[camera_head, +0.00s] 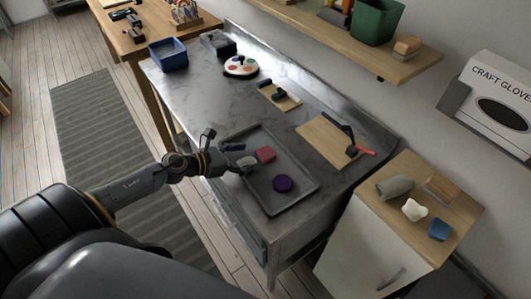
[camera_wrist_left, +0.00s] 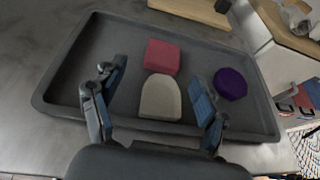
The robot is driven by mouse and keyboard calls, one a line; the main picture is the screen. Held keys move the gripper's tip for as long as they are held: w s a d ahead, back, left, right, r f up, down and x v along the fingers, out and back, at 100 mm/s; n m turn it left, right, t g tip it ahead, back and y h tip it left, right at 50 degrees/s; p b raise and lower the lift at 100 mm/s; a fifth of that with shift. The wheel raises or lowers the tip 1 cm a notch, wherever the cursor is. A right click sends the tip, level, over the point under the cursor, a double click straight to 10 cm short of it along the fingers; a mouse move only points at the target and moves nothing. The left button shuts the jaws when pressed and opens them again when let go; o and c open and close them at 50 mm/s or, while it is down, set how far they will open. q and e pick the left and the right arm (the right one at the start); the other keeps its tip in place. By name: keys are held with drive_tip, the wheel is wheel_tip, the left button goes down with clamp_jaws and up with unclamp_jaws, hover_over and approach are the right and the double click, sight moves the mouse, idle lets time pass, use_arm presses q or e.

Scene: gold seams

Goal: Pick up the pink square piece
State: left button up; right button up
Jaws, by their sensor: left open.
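The pink square piece (camera_head: 265,154) lies flat in a dark grey tray (camera_head: 298,207) on the metal workbench. In the left wrist view the pink piece (camera_wrist_left: 162,56) lies just beyond a beige arch-shaped piece (camera_wrist_left: 160,98). A dark purple piece (camera_head: 283,184) lies apart from them in the tray. My left gripper (camera_head: 228,152) is over the tray's left edge, close to the beige piece. In the left wrist view my left gripper (camera_wrist_left: 157,88) is open, its fingers on either side of the beige piece, with the pink piece farther ahead. My right gripper is not in view.
The tray has a raised rim. A wooden board (camera_head: 327,139) with dark and red tools lies behind it. A palette (camera_head: 240,66) and a blue bin (camera_head: 168,54) stand farther back. A cabinet (camera_head: 405,215) with small objects stands at right.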

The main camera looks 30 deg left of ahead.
sight(264, 153)
use_arm(q)
drive_tip(key=w, duration=0.1)
drive_tip(key=w+d, duration=0.1)
drive_tip(key=w+p, duration=0.1)
drive_tip(key=shift+d+f, duration=0.3)
drive_tip(key=shift+d, duration=0.1)
drive_tip(key=shift+w+d+f, duration=0.25)
drive_tip(key=shift+w+f, duration=0.05)
drive_tip(key=shift+w, duration=0.15)
drive_tip(key=shift+c, duration=0.7)
drive_tip(key=c, duration=1.2)
drive_tip(key=shift+o, duration=0.2)
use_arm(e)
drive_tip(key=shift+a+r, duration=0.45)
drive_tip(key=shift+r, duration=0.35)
use_arm(q)
drive_tip(key=shift+r, duration=0.1)
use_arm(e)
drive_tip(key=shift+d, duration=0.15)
